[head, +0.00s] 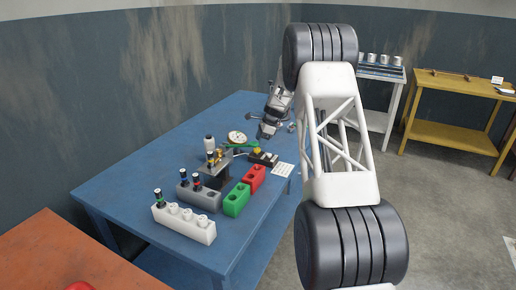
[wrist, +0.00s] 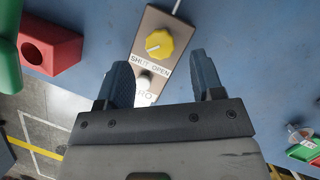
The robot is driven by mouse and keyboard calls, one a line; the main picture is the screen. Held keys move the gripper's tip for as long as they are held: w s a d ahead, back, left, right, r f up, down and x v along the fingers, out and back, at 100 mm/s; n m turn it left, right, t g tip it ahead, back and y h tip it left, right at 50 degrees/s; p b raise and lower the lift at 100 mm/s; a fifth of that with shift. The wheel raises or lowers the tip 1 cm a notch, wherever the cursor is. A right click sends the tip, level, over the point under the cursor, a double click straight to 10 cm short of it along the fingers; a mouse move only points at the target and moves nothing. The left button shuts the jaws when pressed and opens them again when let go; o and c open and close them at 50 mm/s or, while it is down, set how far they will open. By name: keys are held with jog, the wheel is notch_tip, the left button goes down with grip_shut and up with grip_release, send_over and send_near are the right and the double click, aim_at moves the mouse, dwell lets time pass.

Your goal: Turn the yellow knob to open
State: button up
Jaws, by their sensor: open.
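The yellow knob (wrist: 159,43) sits on a small control box (wrist: 178,20) in the wrist view, above a label reading SHUT on the left and OPEN on the right. A white pointer line on the knob points down and left, toward the SHUT side. In the head view the knob (head: 257,150) is a small yellow spot on the dark box (head: 262,159) on the blue table. My gripper (wrist: 165,72) is open and empty. Its fingertips lie below the knob in the wrist view, one to each side of the label, apart from the knob.
The blue table (head: 140,155) holds a red block (head: 254,176), a green block (head: 236,200), a grey block (head: 199,198) and a white block (head: 184,224) near the box. A round dial gauge (head: 237,137) stands behind it. A white card (head: 282,169) lies right of the box.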

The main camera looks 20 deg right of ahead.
aim_at(257, 149)
jog(key=shift+x, duration=2.05)
jog(key=c, duration=0.9)
